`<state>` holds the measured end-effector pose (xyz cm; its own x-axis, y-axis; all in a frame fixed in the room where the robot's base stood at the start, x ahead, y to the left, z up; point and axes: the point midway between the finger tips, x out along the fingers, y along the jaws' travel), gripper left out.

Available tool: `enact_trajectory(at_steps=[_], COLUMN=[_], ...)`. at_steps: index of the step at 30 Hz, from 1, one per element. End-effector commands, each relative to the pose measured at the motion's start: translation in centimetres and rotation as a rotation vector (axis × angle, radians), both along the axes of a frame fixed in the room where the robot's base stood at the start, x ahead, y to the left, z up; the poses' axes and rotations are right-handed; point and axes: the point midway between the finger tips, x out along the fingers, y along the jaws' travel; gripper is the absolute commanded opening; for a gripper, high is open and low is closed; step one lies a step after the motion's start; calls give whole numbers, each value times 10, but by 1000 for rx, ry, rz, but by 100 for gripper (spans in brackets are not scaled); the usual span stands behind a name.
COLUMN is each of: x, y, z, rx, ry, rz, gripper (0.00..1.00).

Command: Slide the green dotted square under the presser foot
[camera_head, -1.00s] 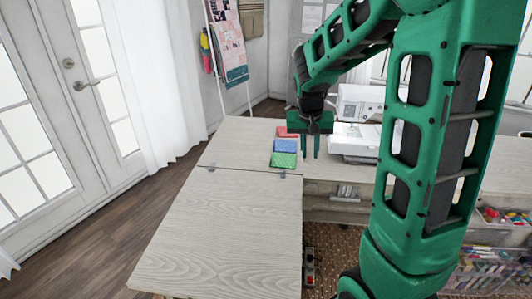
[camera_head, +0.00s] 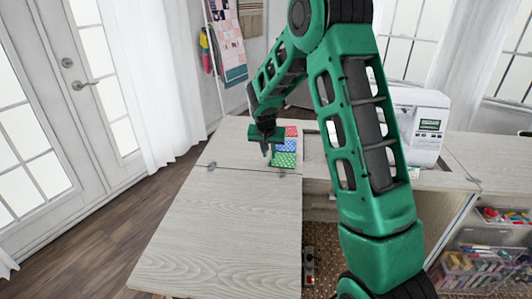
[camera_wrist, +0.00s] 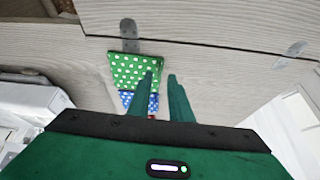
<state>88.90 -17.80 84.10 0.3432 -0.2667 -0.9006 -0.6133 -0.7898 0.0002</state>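The green dotted square (camera_head: 285,160) lies flat on the pale wooden cabinet top, nearest in a row with a blue dotted square (camera_head: 288,145) and a red one (camera_head: 291,131). In the wrist view the green square (camera_wrist: 130,70) is left of my fingers, and one fingertip overlaps its edge. The blue square (camera_wrist: 127,99) shows partly behind that finger. My gripper (camera_head: 267,152) is open and empty, above the table by the squares' left side; its fingers (camera_wrist: 161,76) show a gap. The white sewing machine (camera_head: 425,122) stands to the right; my arm hides its presser foot.
The fold-out leaf (camera_head: 225,225) in front is clear, with metal hinges (camera_head: 282,174) along its seam. Trays of coloured supplies (camera_head: 500,218) sit in the cabinet at lower right. A quilt rack (camera_head: 230,50) stands behind, with a curtain and glass doors at left.

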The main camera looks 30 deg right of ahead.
Motion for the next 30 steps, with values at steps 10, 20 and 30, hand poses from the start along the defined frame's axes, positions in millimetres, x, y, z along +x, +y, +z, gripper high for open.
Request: enact_trajectory(at_steps=[10,20,30], x=[7,12,14], y=[-6,-10,-12], z=[-19,-34,-38], rx=[0,0,0], ry=[1,2,1], rz=[0,0,1], gripper=[19,19,19])
